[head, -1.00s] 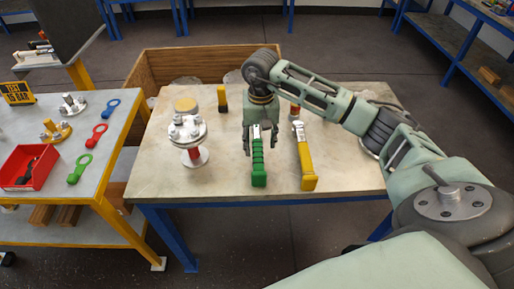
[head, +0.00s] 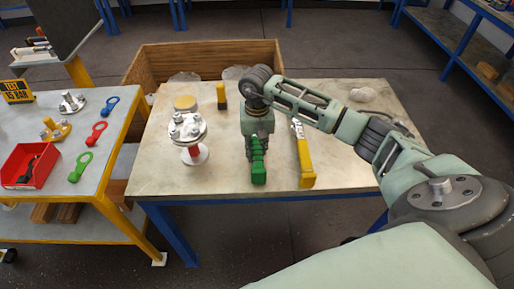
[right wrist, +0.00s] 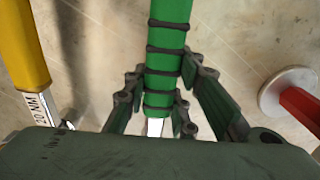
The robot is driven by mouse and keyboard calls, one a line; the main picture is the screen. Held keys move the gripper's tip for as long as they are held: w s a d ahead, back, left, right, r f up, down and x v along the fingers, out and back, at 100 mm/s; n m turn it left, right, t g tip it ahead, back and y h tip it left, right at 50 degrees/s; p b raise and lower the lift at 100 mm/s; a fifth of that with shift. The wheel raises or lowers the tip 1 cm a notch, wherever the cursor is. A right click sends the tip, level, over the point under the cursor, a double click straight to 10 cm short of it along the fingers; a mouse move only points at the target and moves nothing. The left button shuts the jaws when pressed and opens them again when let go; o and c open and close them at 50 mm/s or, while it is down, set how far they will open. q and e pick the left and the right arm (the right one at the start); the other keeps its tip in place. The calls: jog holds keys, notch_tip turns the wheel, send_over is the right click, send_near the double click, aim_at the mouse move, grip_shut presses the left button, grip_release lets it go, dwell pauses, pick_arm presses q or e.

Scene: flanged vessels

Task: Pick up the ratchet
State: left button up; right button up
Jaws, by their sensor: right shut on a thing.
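The ratchet, a green-handled tool (head: 259,172) with dark rings along its grip, lies on the pale table, its handle end toward the table's front edge. My right gripper (head: 257,143) is over its far part and shut on the handle. In the right wrist view the green handle (right wrist: 168,50) runs between the fingers (right wrist: 163,78), with a bit of bright metal showing below it. The gripper hides the ratchet's head. I cannot tell any gap between tool and table. My left gripper is not in view.
A yellow-handled wrench (head: 305,165), marked 20 NM in the wrist view, lies close on the right. A flanged vessel (head: 188,130) stands on the left. A yellow-and-black item (head: 221,97) stands behind. A side table (head: 120,125) holds a red bin (head: 31,165) and coloured tags.

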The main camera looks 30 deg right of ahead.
aim_at(260, 145)
grip_shut()
jog(key=shift+r, duration=0.1)
jog(key=shift+w+r, duration=0.1)
jog(key=shift+r, duration=0.3)
jog(key=r, duration=0.1)
jog(key=r+b, duration=0.1)
jog(key=s+r, duration=0.1)
jog(key=shift+d+r+b, duration=0.25)
jog(key=shift+b, duration=0.05)
jog(key=s+d+r+b, duration=0.2)
jog(key=s+r, duration=0.4)
jog(key=s, duration=0.4)
jog(key=shift+s+d+r, duration=0.15)
jog(key=shift+s+r, duration=0.1)
jog(key=shift+r, duration=0.05)
